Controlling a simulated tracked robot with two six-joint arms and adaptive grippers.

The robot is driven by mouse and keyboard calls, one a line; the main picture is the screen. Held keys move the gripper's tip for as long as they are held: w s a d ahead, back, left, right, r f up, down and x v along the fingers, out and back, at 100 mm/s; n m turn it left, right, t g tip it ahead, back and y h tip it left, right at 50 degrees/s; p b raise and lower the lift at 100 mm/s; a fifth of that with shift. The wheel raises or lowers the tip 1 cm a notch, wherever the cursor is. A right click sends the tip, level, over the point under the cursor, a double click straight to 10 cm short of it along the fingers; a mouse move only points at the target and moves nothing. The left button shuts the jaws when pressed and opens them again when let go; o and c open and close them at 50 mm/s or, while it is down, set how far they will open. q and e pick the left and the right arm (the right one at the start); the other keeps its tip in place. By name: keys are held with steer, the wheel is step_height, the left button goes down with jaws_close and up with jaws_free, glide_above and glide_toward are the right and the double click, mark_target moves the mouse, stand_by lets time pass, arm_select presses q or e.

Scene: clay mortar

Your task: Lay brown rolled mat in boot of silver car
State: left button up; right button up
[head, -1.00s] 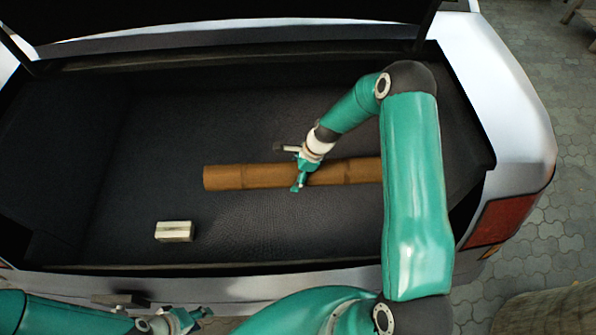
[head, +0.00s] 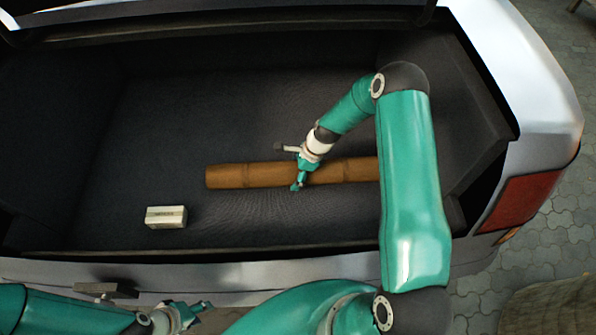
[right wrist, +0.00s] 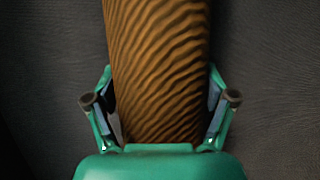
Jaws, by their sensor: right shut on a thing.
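The brown rolled mat (head: 240,176) lies lengthwise across the inside of the silver car's boot, over the dark floor (head: 240,110). I cannot tell whether it touches the floor. My right gripper (head: 300,180) is shut on the mat near its middle. In the right wrist view the ridged brown mat (right wrist: 158,70) runs between both fingers of the gripper (right wrist: 160,115). The mat's right end is hidden behind my right arm. My left gripper (head: 198,312) is outside the boot at the bottom left, apart from the mat; its jaws are too small to judge. The silver car (head: 535,90) stands with its boot lid up.
A small pale block (head: 166,217) lies on the boot floor, left of and nearer than the mat. The bumper and sill (head: 230,268) run along the boot's near edge. A brown round object (head: 550,310) stands on the paving at bottom right.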

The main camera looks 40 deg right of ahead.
steer(key=o, duration=1.5)
steer(key=shift+o, duration=0.2)
